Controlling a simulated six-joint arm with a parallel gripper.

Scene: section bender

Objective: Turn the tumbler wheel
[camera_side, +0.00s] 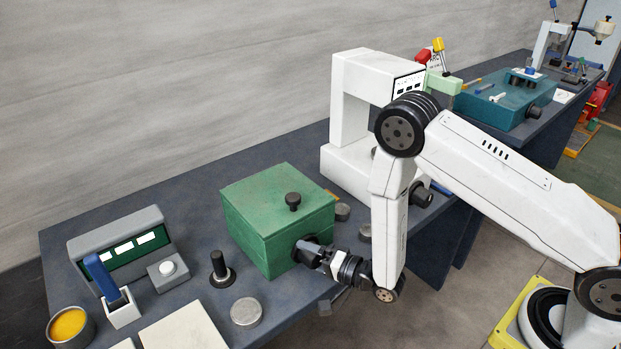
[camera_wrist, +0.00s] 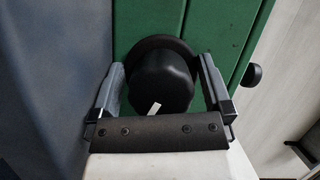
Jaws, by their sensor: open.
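The green box (camera_side: 262,222) stands on the bench, and a black round wheel (camera_wrist: 160,84) sticks out from its face. I take this to be the tumbler wheel. It has a wider dark collar behind it and a short white mark on its near side. My gripper (camera_wrist: 162,64) is open, with one finger on each side of the wheel. Small gaps seem to show between fingers and wheel, but I cannot tell if either finger touches. In the side view my gripper (camera_side: 311,252) is level at the box's front face and hides most of the wheel.
A small black knob (camera_side: 293,200) sits on top of the box. A black post (camera_side: 219,268) and a grey disc (camera_side: 246,312) stand to its left. A white machine (camera_side: 352,120) stands behind on the right. The bench's front edge runs below my gripper.

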